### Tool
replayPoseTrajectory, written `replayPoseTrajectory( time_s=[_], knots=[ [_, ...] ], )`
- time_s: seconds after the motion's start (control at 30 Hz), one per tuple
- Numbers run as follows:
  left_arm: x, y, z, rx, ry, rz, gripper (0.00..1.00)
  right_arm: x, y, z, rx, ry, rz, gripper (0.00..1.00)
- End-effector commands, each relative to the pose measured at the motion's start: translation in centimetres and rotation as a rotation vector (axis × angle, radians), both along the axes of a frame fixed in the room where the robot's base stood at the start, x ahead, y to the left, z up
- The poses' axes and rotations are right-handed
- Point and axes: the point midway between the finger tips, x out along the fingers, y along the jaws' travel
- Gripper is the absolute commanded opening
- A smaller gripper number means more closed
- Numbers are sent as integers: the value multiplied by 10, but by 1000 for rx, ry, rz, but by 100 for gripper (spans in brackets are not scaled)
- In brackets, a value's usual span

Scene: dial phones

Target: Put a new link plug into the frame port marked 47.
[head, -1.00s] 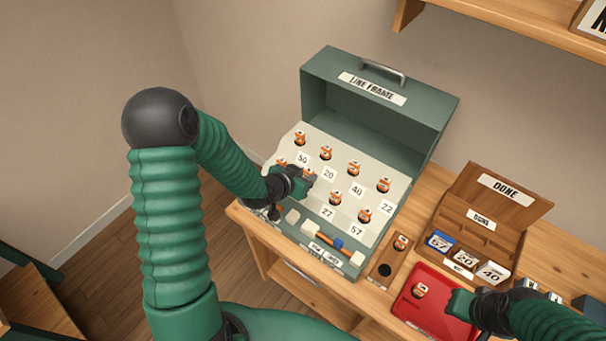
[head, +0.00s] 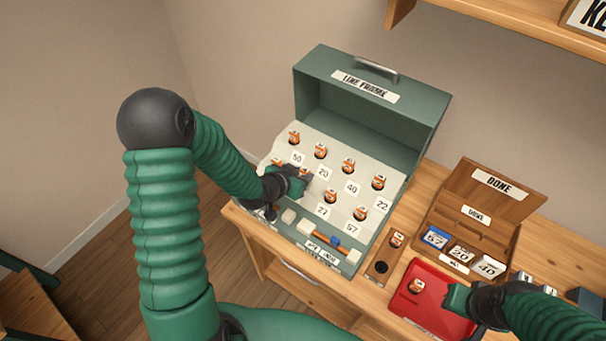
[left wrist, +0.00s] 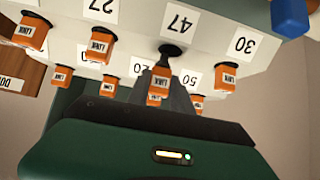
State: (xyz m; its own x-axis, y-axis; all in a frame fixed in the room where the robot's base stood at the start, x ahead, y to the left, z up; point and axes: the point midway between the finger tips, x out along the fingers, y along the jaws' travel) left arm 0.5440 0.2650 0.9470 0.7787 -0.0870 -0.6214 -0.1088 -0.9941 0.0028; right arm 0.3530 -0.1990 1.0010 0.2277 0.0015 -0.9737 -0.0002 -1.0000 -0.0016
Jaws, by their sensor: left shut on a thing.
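The green link frame (head: 352,84) stands open on the wooden table, its pale sloped panel carrying numbered ports with orange link plugs. My left gripper (head: 300,173) is at the panel's lower row. In the left wrist view the label 47 (left wrist: 180,22) shows upside down, with a dark round port (left wrist: 172,49) below it. My left gripper (left wrist: 163,75) is shut on an orange link plug (left wrist: 159,83) just by that port. I cannot tell whether the plug is seated. My right gripper (head: 456,298) is at the red tray (head: 432,317), and its fingers are unclear.
An orange plug (head: 416,286) sits on the red tray. A wooden block (head: 376,277) holds another plug and a dark hole. The open DONE box (head: 492,200) with number cards stands at the right. Neighbouring plugs crowd the left gripper. A shelf (head: 480,20) overhangs at top right.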

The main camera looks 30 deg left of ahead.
Motion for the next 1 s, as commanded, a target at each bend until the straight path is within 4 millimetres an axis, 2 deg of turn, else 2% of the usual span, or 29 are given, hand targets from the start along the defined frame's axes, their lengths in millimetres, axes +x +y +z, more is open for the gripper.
replayPoseTrajectory(
  time_s=[1.0],
  knots=[
    [0, -1, -22, -1, 1, -1, 0, 0, 0, -18, 0, 0, 0, 22]
  ],
)
